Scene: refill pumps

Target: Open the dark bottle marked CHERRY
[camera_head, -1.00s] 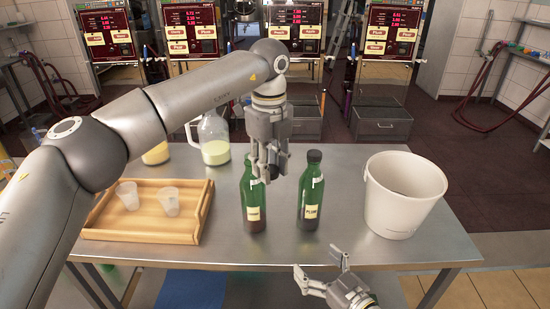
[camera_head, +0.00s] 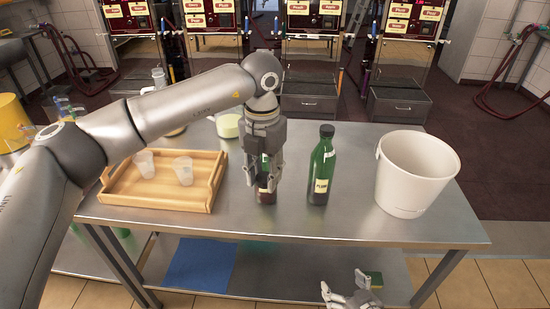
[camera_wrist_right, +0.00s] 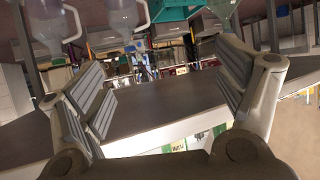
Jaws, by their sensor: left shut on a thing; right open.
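Two dark green bottles stand on the steel table. The right one (camera_head: 321,168) has a black cap and a label that reads like PLUM. The left bottle (camera_head: 266,197) is mostly hidden by my left gripper (camera_head: 262,182), which comes down over it from above and is shut on it. Its dark red lower part shows under the fingers; its label and top are covered, so I cannot read its name. My right gripper (camera_head: 347,296) is open and empty, low in front of the table's edge. Its spread fingers (camera_wrist_right: 168,100) also show in the right wrist view.
A white bucket (camera_head: 405,185) stands on the table at right. A wooden tray (camera_head: 150,195) with two clear cups (camera_head: 182,170) lies at left. A jug with pale liquid (camera_head: 228,125) stands behind my left arm. Bare steel table (camera_head: 320,222) lies in front of the bottles.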

